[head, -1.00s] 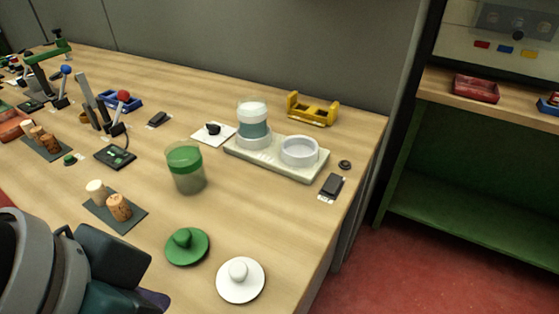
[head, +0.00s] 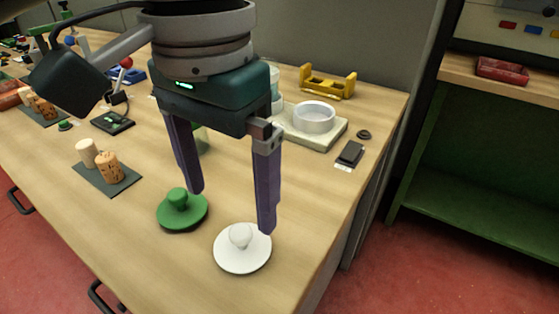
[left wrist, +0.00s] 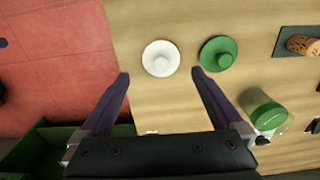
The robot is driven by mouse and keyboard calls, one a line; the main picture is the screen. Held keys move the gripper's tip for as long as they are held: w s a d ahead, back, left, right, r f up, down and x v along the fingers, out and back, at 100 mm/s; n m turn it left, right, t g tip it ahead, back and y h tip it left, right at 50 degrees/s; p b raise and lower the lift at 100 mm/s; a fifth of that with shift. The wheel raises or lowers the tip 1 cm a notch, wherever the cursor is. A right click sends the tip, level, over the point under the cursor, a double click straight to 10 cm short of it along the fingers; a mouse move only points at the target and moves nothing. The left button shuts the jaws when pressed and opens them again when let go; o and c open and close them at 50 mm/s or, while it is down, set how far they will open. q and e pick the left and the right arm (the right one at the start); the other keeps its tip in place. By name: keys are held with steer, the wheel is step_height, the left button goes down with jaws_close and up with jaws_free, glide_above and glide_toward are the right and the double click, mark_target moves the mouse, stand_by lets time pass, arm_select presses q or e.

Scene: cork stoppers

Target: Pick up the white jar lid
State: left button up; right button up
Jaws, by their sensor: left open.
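The white jar lid (head: 243,251) is a round disc with a knob on top. It lies flat near the front right edge of the table, and it also shows in the left wrist view (left wrist: 161,59). My left gripper (head: 230,212) is open and empty, pointing down above the table. In the head view one fingertip overlaps the far edge of the white lid; in the left wrist view (left wrist: 160,75) the lid lies ahead, between the lines of the two fingers. The green jar lid (head: 181,211) lies just left of the white one. My right gripper is not in view.
The green-lidded jar (left wrist: 266,115) is mostly hidden behind my gripper in the head view. A pale base (head: 330,133) with a white ring (head: 314,117) stands behind. Corks stand on a dark mat (head: 121,184) at left. The table edge is close to the white lid.

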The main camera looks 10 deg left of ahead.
mark_target(240, 231)
arm_select(q)
step_height(240, 231, down, 4)
steer(key=shift+r, duration=0.25)
steer(key=f, duration=0.1)
steer(key=f+b, duration=0.1)
steer(key=f, duration=0.1)
steer(key=w+f, duration=0.1)
steer(key=f, duration=0.1)
steer(key=shift+d+b, duration=0.1)
steer(key=shift+b, duration=0.3)
steer(key=shift+c, duration=0.2)
steer(key=c, duration=1)
steer(key=shift+r, duration=0.1)
